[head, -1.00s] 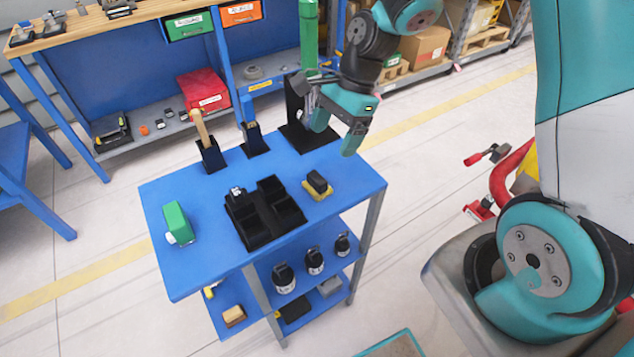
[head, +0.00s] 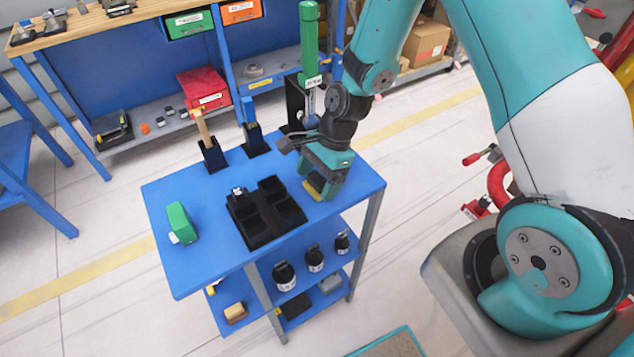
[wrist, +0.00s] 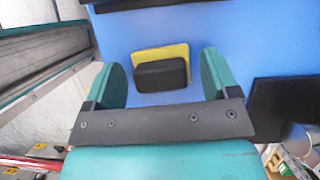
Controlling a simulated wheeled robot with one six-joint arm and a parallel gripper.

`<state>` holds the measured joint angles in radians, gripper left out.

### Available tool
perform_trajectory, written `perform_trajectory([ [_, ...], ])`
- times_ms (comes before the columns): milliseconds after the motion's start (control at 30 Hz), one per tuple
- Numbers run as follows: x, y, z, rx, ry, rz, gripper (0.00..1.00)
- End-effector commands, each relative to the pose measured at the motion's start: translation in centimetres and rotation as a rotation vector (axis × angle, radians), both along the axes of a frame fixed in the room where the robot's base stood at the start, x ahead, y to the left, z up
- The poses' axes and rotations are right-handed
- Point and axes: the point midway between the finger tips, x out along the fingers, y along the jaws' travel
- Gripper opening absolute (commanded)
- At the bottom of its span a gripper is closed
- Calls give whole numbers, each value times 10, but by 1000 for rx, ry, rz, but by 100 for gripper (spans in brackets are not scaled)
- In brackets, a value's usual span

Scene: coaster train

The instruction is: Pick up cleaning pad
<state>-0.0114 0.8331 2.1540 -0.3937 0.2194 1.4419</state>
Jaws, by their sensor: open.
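The cleaning pad (wrist: 161,72) is a black block on a yellow base, lying on the blue cart top. In the wrist view it sits between my two open fingers, a little beyond their tips. In the head view my gripper (head: 323,187) is right over it, and only a bit of the yellow pad (head: 312,193) shows beneath. In the wrist view the open teal fingers of my gripper (wrist: 162,78) stand on either side of the pad, with gaps on both sides. Whether they touch the cart top cannot be told.
A black compartment tray (head: 266,214) stands just left of my gripper on the cart top (head: 188,270). A green block-shaped item (head: 181,223) lies farther left. Black holders with a brush (head: 209,145) and a tall green cylinder (head: 308,40) stand along the back edge.

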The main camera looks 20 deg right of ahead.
Motion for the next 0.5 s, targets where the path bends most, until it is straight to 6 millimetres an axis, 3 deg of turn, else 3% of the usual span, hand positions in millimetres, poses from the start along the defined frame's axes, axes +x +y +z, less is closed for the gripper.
perform_trajectory([
  [67,0,0,0,0,0,0,81],
  [267,0,0,0,0,0,0,39],
  [500,0,0,1,1,0,0,39],
])
